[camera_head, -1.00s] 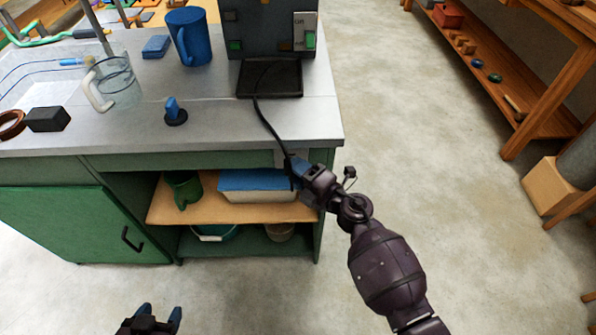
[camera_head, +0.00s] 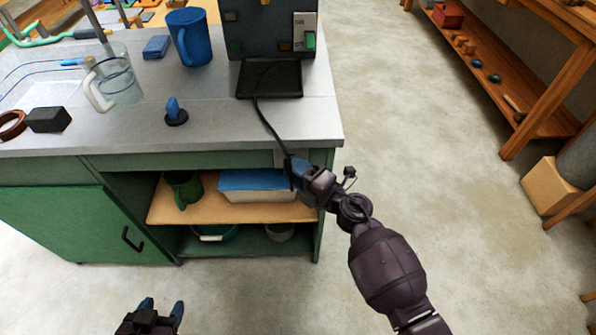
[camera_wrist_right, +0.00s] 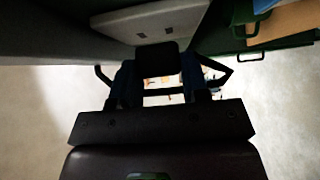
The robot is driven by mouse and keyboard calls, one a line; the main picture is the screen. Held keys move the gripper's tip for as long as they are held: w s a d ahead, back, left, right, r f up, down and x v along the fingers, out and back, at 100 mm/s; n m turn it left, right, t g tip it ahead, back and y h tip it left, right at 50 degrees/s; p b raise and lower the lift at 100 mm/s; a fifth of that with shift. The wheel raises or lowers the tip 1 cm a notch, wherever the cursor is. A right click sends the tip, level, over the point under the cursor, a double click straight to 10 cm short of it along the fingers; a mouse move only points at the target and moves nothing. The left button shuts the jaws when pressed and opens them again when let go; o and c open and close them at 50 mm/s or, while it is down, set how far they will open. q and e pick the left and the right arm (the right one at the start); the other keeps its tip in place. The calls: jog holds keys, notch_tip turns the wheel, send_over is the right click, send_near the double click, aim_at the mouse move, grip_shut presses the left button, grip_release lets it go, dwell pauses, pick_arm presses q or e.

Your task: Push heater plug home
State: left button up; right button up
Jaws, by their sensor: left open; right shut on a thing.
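The heater plug (camera_wrist_right: 157,58) is a dark block between the fingers of my right gripper (camera_head: 296,172), at the counter's front face near its right corner. A black cord (camera_head: 268,122) runs from it over the counter edge to the dark heater unit (camera_head: 262,40). In the right wrist view a pale socket plate (camera_wrist_right: 150,22) with small dark holes lies just beyond the plug; I cannot tell whether plug and plate touch. My left gripper (camera_head: 162,308) is open and empty, low in front of the cabinet.
The grey counter (camera_head: 225,120) holds a blue mug (camera_head: 190,38), a glass jug (camera_head: 122,84), a black block (camera_head: 48,119) and a blue-handled knob (camera_head: 175,112). Below are an open shelf (camera_head: 215,208) and a green door (camera_head: 75,222). Clear floor lies to the right.

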pick_arm(q)
jog(key=shift+s+a+f, duration=0.15)
jog(key=shift+s+a, duration=0.05)
jog(key=shift+s, duration=0.15)
pick_arm(e)
jog(key=shift+w, duration=0.2)
pick_arm(q)
jog(key=shift+w, duration=0.2)
pick_arm(e)
jog(key=shift+w, duration=0.2)
pick_arm(q)
jog(key=shift+w+d, duration=0.25)
jog(key=shift+w, duration=0.05)
pick_arm(e)
jog(key=shift+w, duration=0.15)
jog(key=shift+w, duration=0.1)
pick_arm(q)
jog(key=shift+s, duration=0.2)
pick_arm(e)
jog(key=o, duration=0.7)
pick_arm(q)
jog(key=shift+s+a+f, duration=0.15)
jog(key=shift+s+a, duration=0.15)
jog(key=shift+s, duration=0.05)
pick_arm(e)
jog(key=o, duration=0.4)
